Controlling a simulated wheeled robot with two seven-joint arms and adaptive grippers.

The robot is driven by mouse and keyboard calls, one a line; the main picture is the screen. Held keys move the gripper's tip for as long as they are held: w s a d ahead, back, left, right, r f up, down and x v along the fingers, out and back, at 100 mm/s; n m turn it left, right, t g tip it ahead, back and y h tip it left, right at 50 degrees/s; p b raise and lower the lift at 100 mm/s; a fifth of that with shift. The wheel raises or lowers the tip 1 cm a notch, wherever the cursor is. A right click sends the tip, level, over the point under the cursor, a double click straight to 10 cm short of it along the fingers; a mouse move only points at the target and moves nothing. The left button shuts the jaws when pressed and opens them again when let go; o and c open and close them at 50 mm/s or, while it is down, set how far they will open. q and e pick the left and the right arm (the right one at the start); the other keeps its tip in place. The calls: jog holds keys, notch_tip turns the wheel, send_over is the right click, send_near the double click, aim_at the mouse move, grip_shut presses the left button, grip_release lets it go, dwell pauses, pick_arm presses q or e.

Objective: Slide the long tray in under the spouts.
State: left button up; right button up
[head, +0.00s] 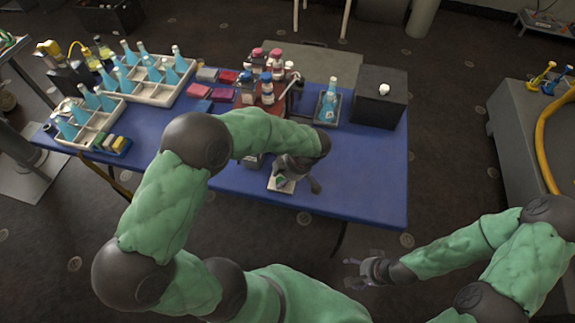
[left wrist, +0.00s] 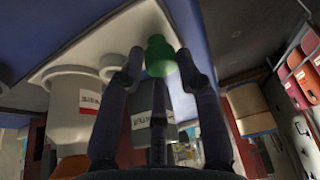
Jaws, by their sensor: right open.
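A pale tray (left wrist: 112,38) with a green knob (left wrist: 158,62) at its near end lies on the blue table. In the head view the tray (head: 273,186) shows only in part, as my left arm covers the rest. My left gripper (head: 297,184) is low over this end, and its fingers (left wrist: 160,52) stand apart on either side of the knob. I cannot tell whether they touch it. A group of bottles with red, blue and white caps (head: 268,78) stands behind my arm; the spouts are not clear. My right gripper (head: 364,271) is open and empty, off the table's front edge.
Racks of blue bottles (head: 155,92) fill the table's left. A single blue bottle (head: 329,102) and a black box (head: 378,98) stand at the back right. The table's front right (head: 365,190) is clear. A grey bench (head: 515,125) stands to the right.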

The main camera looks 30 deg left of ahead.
pick_arm(q)
jog(key=shift+a, duration=0.15)
dwell(0.3)
